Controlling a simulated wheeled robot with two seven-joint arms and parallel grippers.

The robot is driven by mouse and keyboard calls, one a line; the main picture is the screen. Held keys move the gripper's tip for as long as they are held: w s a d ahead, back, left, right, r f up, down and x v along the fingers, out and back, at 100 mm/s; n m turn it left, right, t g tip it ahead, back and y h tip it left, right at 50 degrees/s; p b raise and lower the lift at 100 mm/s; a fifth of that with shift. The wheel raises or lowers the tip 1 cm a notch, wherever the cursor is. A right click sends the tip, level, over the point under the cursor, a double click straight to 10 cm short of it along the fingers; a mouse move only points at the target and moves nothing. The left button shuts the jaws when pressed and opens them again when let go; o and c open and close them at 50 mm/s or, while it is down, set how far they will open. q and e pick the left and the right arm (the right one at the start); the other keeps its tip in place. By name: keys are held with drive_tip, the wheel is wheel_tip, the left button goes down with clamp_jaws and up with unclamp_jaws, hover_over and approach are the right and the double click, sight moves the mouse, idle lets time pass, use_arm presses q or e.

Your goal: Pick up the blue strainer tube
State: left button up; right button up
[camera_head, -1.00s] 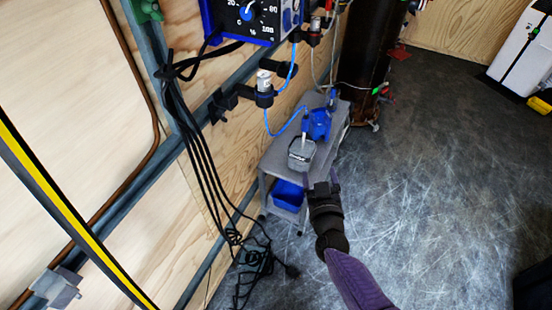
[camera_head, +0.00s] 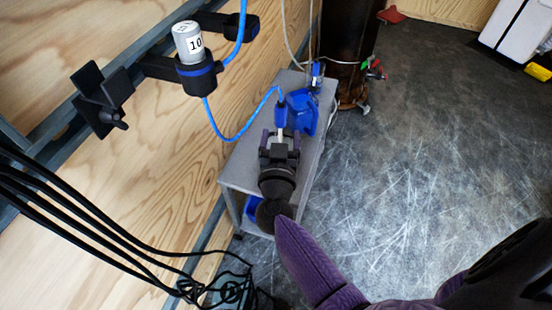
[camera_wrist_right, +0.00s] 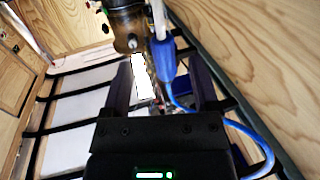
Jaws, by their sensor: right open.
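The blue strainer tube (camera_head: 281,116) stands upright above the grey cart, with a pale stem below its blue upper part and a blue hose joined at its top. In the right wrist view the blue tube (camera_wrist_right: 163,54) shows between the finger directions, with a pale length above it. My right gripper (camera_head: 281,136) is open, with one finger on either side of the pale stem in the head view. I cannot tell whether it touches the stem. The cup under the tube is hidden behind my gripper. My left gripper is not in view.
The grey cart (camera_head: 240,175) stands against the wooden wall, with a blue container (camera_head: 302,110) just behind the tube. A wall-mounted filter (camera_head: 190,55) feeds the blue hose. Black cables (camera_head: 90,220) hang at lower left.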

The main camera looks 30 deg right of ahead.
sight(280, 126)
drive_tip(key=b+x, duration=0.3)
drive_tip(key=x, duration=0.3)
drive_tip(key=shift+w+a+f, duration=0.1)
drive_tip(key=shift+f, duration=0.1)
drive_tip(key=shift+w+r+b, duration=0.15)
drive_tip(key=shift+w+b, duration=0.1)
drive_tip(key=shift+b, duration=0.05)
drive_tip(key=shift+r, duration=0.2)
drive_tip(key=c, duration=0.7)
clamp_jaws()
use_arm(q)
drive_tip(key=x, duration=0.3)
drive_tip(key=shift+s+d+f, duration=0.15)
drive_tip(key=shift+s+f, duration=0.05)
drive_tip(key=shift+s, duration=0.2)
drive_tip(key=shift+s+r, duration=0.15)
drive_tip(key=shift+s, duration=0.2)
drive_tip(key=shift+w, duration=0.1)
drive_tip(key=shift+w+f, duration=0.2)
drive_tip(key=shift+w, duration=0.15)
